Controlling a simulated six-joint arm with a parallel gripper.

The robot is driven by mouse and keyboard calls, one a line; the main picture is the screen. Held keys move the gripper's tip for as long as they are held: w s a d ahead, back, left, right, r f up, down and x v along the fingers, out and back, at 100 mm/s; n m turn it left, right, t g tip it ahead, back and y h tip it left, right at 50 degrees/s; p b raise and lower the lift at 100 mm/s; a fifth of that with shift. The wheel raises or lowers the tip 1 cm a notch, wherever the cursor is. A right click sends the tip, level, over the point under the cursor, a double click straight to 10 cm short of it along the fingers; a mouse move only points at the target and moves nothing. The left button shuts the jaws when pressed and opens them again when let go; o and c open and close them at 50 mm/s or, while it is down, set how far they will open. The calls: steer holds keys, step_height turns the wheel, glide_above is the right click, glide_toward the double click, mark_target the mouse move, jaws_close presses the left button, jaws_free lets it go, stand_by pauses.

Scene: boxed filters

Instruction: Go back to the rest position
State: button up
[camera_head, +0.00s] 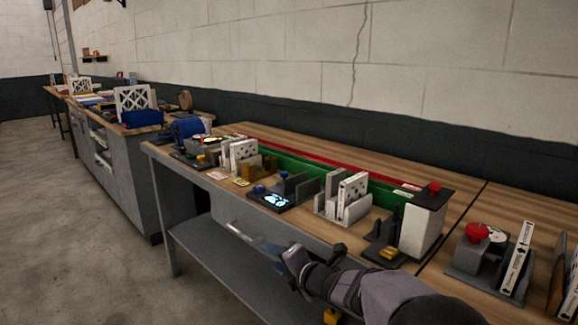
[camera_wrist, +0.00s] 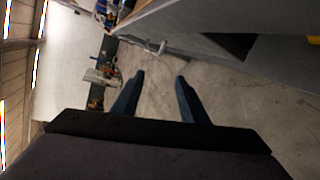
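My gripper (camera_wrist: 160,75) is open in the wrist view. The fingertips are hard to make out there. White boxed filters (camera_head: 352,192) stand upright in a grey holder on the bench, clear of my gripper. Another white box (camera_head: 516,257) leans upright at the right.
A red button on a white box (camera_head: 421,230) and another red button (camera_head: 477,232) stand near the front right. A small lit screen (camera_head: 276,200) lies on the bench. A green trough (camera_head: 300,172) runs along the back. Open floor (camera_head: 75,230) lies at the left.

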steer(key=s+d+f+m+g+h+b, duration=0.1)
steer(key=s+d+f+m+g+h, duration=0.1)
steer(key=s+d+f+m+h, duration=0.35)
steer(key=s+d+f+m+g+h, duration=0.25)
steer(key=s+d+f+m, duration=0.4)
steer(key=d+m, duration=0.45)
steer(key=s+d+f+m+g, duration=0.1)
steer(key=s+f+m+g, duration=0.2)
steer(key=s, duration=0.6)
steer(key=s+f+m+g+b, duration=0.1)
steer(key=s+f+m+g, duration=0.1)
steer(key=s+m, duration=0.45)
steer(key=s+d+f+m+g, duration=0.1)
steer(key=s+f+m+g, duration=0.15)
steer(key=s, duration=0.75)
step_height(320, 180, up, 29)
steer(key=p, duration=2.8)
steer(key=shift+w+a+f, duration=0.15)
steer(key=shift+w, duration=0.3)
